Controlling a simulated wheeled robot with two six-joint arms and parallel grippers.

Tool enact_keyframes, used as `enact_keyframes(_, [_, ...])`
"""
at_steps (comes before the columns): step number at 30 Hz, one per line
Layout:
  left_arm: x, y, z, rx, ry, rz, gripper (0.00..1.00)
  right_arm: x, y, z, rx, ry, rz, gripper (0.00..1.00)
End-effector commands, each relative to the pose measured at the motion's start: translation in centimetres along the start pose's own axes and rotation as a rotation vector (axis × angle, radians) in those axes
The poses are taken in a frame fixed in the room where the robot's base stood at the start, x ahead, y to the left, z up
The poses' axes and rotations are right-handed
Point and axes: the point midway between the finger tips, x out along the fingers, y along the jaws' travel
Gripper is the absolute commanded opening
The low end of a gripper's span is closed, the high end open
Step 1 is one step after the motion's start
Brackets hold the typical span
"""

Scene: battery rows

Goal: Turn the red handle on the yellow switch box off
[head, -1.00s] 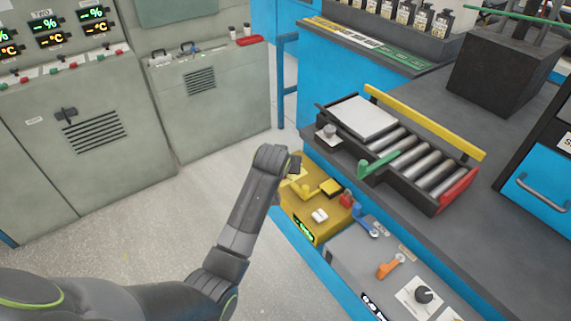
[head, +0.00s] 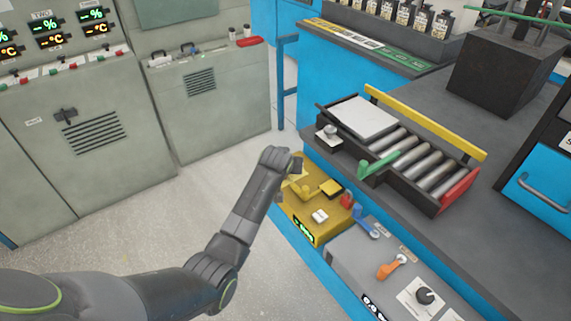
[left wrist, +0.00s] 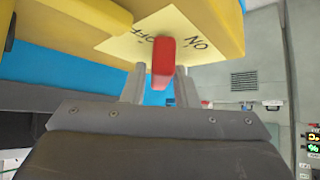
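The yellow switch box (head: 300,222) sits low beside the blue bench in the head view. In the left wrist view the yellow box (left wrist: 60,15) fills the top, with a pale label (left wrist: 185,30) reading OFF on the left and ON on the right. The red handle (left wrist: 163,62) sticks out between these two words. My left gripper (left wrist: 160,85) has its two grey fingers apart, one on each side of the handle. A gap shows at the left finger; contact at the right finger is unclear. In the head view my left gripper (head: 292,176) hides the handle. My right gripper is out of view.
A grey panel (head: 350,250) with blue and orange levers (head: 390,267) adjoins the box on the right. The roller tray (head: 420,206) with a green lever overhangs behind it. Grey cabinets (head: 90,150) stand at left; the floor between is clear.

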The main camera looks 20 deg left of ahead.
Motion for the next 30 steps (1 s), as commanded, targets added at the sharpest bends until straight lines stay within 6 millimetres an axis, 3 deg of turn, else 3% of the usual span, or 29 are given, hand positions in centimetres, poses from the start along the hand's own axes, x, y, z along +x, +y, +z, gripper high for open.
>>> enact_keyframes(1, [-0.01,0.0,0.0,0.0,0.0,0.0,0.2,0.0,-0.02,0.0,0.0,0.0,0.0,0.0])
enact_keyframes(6, [-0.01,0.01,0.0,0.0,0.0,0.0,0.0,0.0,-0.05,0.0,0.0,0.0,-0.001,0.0])
enact_keyframes(17, [-0.07,0.12,-0.04,-0.034,-0.001,-0.035,0.0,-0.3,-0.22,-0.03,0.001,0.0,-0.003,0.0])
enact_keyframes(30, [0.15,0.32,0.04,-0.261,0.0,-0.262,0.0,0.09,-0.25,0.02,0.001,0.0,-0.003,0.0])
